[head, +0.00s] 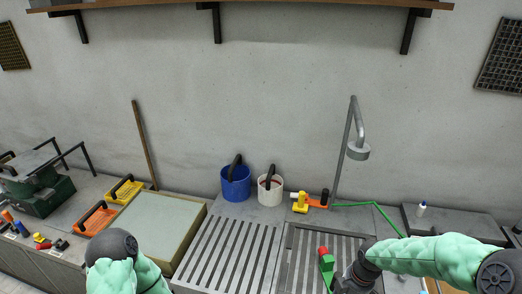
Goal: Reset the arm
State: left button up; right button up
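My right arm (420,256) comes in from the right edge over the slatted sink area. My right gripper (354,277) is dark and sits low at the bottom edge, partly cut off; I cannot see whether its fingers are open or shut. A green and red tool (326,262) is just left of it, over the slats; I cannot tell whether it is held or only beside the gripper. My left arm (122,262) is bent at the bottom left, in front of the pale board. My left gripper is out of view.
A blue bucket (235,187) and a white bucket (270,191) stand by the wall. An orange and yellow fitting (311,202) with a green hose (370,204) lies right of them.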

jog(key=s+a+f+m+y, duration=0.1)
jog(key=s+a+f+m, duration=0.7)
jog(key=f, duration=0.3)
jog(key=s+a+f+m+y, duration=0.2)
jog(key=s+a+f+m, duration=0.55)
jog(key=f+m, duration=0.25)
notch_tip(320, 180, down, 15)
jog(key=w+n+b, duration=0.1)
jog(key=b, duration=1.5)
jog(key=shift+w+a, duration=0.25)
jog(key=shift+w, duration=0.1)
jog(key=shift+r, duration=0.1)
